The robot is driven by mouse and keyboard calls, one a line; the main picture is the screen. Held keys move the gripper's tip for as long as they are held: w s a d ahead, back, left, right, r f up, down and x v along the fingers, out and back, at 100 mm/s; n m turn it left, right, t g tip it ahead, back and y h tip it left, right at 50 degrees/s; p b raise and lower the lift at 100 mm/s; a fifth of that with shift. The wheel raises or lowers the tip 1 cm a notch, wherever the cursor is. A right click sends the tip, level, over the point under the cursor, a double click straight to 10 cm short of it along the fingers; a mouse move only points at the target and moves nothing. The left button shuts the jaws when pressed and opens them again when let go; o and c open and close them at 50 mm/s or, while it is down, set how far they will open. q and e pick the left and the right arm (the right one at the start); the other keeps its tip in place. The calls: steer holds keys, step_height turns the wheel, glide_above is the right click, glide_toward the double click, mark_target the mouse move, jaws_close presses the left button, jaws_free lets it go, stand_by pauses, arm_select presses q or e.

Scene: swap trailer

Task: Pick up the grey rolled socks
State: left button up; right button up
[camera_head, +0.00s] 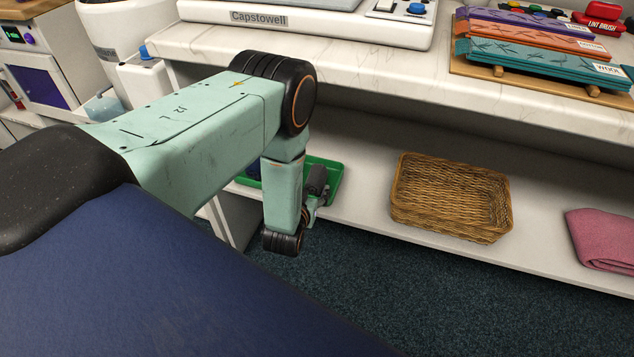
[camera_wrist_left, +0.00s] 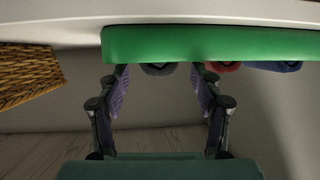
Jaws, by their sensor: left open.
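A green tray (camera_head: 325,172) stands on the lower shelf, partly hidden behind my left arm. In the left wrist view, which seems upside down, the tray (camera_wrist_left: 210,42) spans the top. Dark grey rolled socks (camera_wrist_left: 158,68) show just past its edge, with a reddish roll (camera_wrist_left: 222,66) and a blue roll (camera_wrist_left: 280,66) to their right. My left gripper (camera_head: 318,190) is at the tray. Its fingers (camera_wrist_left: 161,76) are open and point at the tray, with the grey roll between the fingertips in the picture. Contact cannot be told. My right gripper is out of view.
A wicker basket (camera_head: 450,199) and a pink folded cloth (camera_head: 606,240) lie on the lower shelf (camera_head: 360,205) to the right. The marble counter (camera_head: 400,70) overhangs the shelf. The shelf between tray and basket is clear.

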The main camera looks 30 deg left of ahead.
mark_target(311, 187)
arm_select(q)
steer(key=b+x, duration=0.1)
steer(key=x, duration=0.3)
steer(key=shift+s+a+f+b, duration=0.1)
steer(key=shift+s+f+b, duration=0.05)
steer(key=shift+f+b, duration=0.15)
steer(key=shift+w+a+f+b, duration=0.15)
steer(key=shift+w+b, duration=0.25)
steer(key=shift+w, duration=0.25)
steer(key=shift+w+a+f, duration=0.1)
steer(key=shift+w+f, duration=0.05)
steer(key=shift+w, duration=0.05)
steer(key=shift+r, duration=0.2)
steer(key=shift+c, duration=0.5)
steer(key=shift+s+f, duration=0.1)
steer(key=c, duration=0.6)
